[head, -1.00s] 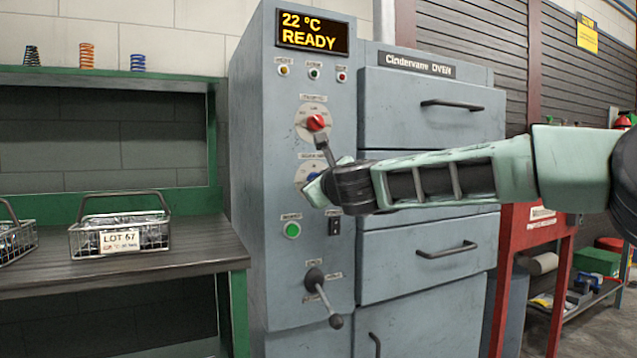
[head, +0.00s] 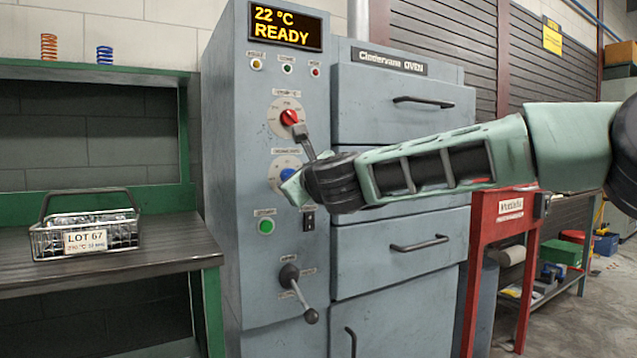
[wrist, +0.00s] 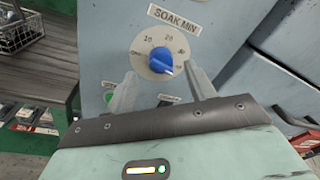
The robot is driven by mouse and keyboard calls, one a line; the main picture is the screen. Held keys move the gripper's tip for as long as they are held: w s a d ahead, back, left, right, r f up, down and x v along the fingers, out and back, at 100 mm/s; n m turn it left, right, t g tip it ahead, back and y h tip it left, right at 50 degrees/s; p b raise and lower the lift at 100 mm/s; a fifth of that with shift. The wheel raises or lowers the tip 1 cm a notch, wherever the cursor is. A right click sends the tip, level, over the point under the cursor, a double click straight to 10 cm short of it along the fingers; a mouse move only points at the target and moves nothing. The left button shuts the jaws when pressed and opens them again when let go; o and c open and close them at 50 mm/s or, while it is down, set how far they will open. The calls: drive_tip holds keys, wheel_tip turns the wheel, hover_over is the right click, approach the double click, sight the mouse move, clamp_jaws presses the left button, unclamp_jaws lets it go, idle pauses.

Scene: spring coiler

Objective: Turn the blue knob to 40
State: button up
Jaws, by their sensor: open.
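The blue knob (wrist: 161,60) sits on a round pale dial under a "SOAK MIN" label in the wrist view. Its white mark points to the lower right; 10 and 20 read above it, and the figures at the right are too small to read surely. In the head view the blue knob (head: 288,174) shows partly behind my gripper (head: 292,190). In the wrist view my gripper (wrist: 160,72) is open, one finger at the lower left of the knob and one at its right. I cannot tell whether either finger touches it.
A green button (head: 266,227) and a black-handled lever (head: 299,294) are below. The display (head: 286,27) reads 22 °C READY. A wire basket (head: 85,238) stands on the left bench.

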drive_tip(key=v, duration=1.4)
drive_tip(key=shift+f, duration=0.1)
